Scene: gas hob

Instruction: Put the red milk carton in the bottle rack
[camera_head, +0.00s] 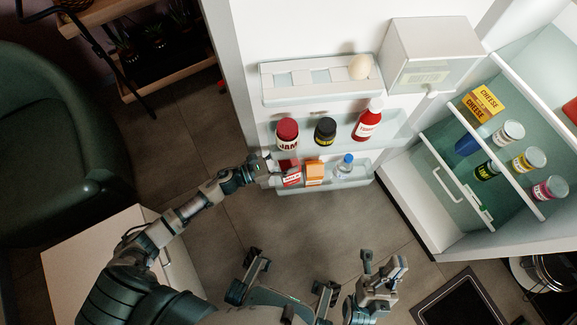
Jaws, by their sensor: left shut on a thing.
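The red milk carton (291,180) is at the left end of the lowest door shelf, the bottle rack (360,182). My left gripper (276,170) reaches in from the left and is shut on the carton, partly covering it. The carton appears within the rack's outline, but I cannot tell whether it rests on the rack floor. My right gripper (382,270) is empty and its fingers are apart, low in front of the fridge.
An orange carton (314,172) and a clear blue-capped bottle (345,165) stand in the same rack. A jam jar (287,133), a dark jar (325,131) and a red bottle (367,120) stand above. The open fridge compartment (440,185) is right.

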